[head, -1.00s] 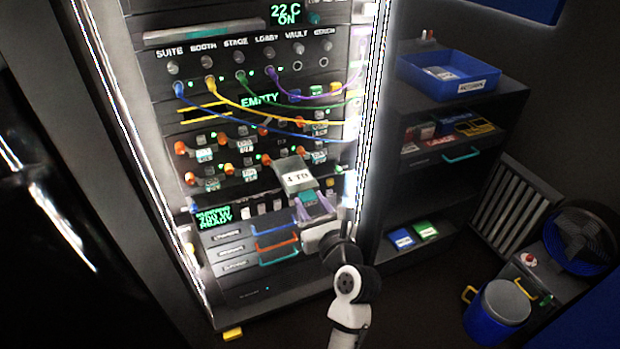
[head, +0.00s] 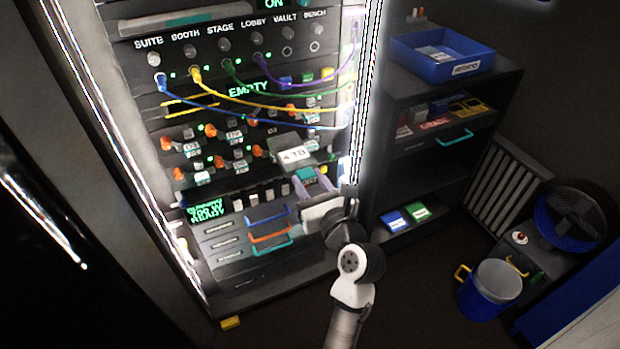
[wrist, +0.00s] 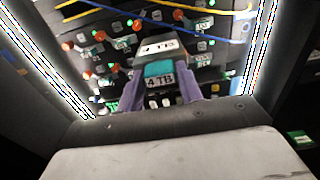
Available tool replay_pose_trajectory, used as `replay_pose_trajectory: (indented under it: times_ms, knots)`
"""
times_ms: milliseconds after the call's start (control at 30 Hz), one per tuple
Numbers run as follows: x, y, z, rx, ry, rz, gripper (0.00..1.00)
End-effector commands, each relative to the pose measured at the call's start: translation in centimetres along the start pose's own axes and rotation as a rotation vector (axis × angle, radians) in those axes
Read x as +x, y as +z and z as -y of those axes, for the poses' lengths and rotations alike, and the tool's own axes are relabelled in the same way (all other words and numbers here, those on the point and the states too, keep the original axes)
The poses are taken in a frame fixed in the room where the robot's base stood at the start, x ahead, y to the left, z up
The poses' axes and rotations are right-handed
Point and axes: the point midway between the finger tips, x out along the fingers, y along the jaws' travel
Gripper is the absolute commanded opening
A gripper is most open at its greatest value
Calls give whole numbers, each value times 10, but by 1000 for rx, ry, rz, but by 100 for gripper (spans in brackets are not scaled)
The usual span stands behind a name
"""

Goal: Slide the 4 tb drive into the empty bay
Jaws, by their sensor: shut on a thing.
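The 4 TB drive (head: 294,154) is a grey block with a white label on top and a teal front face. It also shows in the wrist view (wrist: 159,70), where its front carries a second 4 TB label. My gripper (head: 314,181) is shut on its front end with two purple fingers, one on each side (wrist: 159,94). The drive points at the rack and hides part of the drive rows behind it. A green EMPTY readout (head: 248,89) glows higher on the rack, beside yellow strips. I cannot make out which opening is the empty bay.
Blue, yellow, green and purple cables (head: 245,101) droop across the rack front above the drive. Rows of drives with orange latches (head: 165,142) lie left of it. Drawers with coloured handles (head: 268,235) are below. A shelf unit with a blue bin (head: 440,62) stands to the right.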

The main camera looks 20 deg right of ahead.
Motion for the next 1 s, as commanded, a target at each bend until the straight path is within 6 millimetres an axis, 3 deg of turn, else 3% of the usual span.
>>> replay_pose_trajectory:
  times_ms: [500, 1000]
  knots:
    - [48, 3, 0, 0, 1, 2, 14]
    - [58, 1, 0, -1, 0, 2, 14]
